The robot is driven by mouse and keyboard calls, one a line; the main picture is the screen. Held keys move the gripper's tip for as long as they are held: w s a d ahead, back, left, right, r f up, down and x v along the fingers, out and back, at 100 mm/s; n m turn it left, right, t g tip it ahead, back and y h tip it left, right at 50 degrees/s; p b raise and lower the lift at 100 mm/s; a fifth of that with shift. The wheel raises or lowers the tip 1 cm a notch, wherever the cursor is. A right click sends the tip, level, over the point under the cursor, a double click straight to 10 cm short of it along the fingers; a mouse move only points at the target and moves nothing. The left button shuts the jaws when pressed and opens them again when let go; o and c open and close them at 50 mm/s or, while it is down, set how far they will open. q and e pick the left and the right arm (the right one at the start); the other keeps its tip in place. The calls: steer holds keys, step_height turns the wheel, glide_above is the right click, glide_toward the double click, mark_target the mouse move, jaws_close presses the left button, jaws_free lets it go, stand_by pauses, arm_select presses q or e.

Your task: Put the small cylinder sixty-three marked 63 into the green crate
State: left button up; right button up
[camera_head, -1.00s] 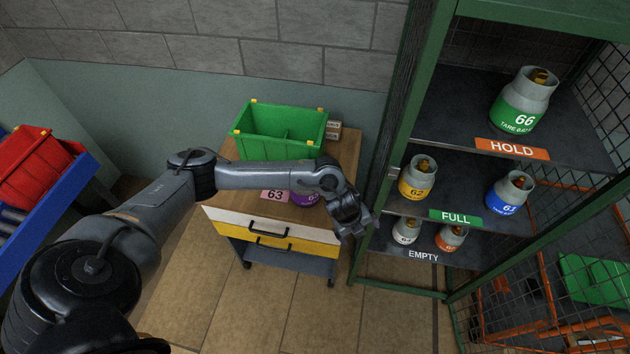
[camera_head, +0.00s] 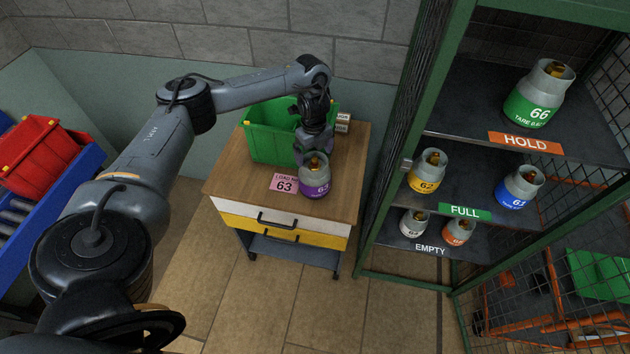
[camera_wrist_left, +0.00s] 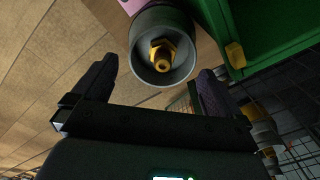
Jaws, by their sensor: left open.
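The small cylinder 63 (camera_head: 314,184), grey with a purple band, stands upright on the wooden top of a cart (camera_head: 232,182), beside a pink card reading 63 (camera_head: 284,184). The left wrist view shows its round collar and brass valve (camera_wrist_left: 162,55) between and beyond the fingers. My left gripper (camera_head: 314,153) is open and empty, close above and behind the cylinder's top; I cannot tell whether it touches. The green crate (camera_head: 268,143) stands at the cart's back, partly hidden by my left arm. My right gripper is not in view.
Small boxes (camera_head: 343,123) sit right of the crate. A green-framed mesh cage (camera_head: 388,160) with shelves of other cylinders, including 66 (camera_head: 538,100), 62 (camera_head: 428,174) and 61 (camera_head: 519,188), stands close to the cart's right. A red bin (camera_head: 38,155) is at far left.

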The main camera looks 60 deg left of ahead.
mark_target(315, 159)
arm_select(q)
steer(key=shift+w+f+b, duration=0.15)
steer(key=shift+f+b, duration=0.75)
steer(key=shift+f, duration=1.85)
steer(key=c, duration=1.6)
steer(key=shift+r, duration=0.1)
steer(key=shift+c, duration=0.6)
